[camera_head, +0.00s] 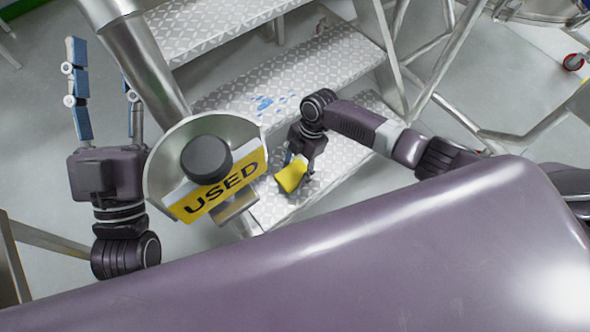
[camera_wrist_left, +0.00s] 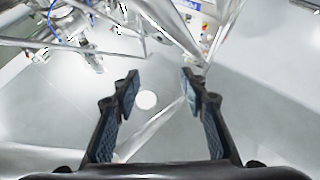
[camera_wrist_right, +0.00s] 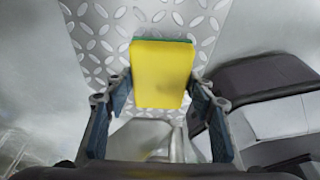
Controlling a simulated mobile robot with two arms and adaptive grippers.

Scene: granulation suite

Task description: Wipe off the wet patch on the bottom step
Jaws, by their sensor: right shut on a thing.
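My right gripper (camera_head: 297,163) is shut on a yellow sponge (camera_head: 291,177) and holds it over the lowest visible step (camera_head: 348,160) of the metal stairs. In the right wrist view the sponge (camera_wrist_right: 163,75) sits between the fingers, with a thin green layer along its top edge, against the diamond-patterned step (camera_wrist_right: 105,35). Whether it touches the step is unclear. A blue wet patch (camera_head: 264,103) lies on the step above (camera_head: 318,72). No wet patch is clear on the lowest step, partly hidden by my arm. My left gripper (camera_head: 105,82) is open and empty, away from the stairs.
A round metal part with a yellow USED sign (camera_head: 223,187) stands between my arms and hides the left end of the lowest step. Metal rails (camera_head: 440,75) flank the stairs on the right. Grey floor (camera_head: 40,130) is clear at the left.

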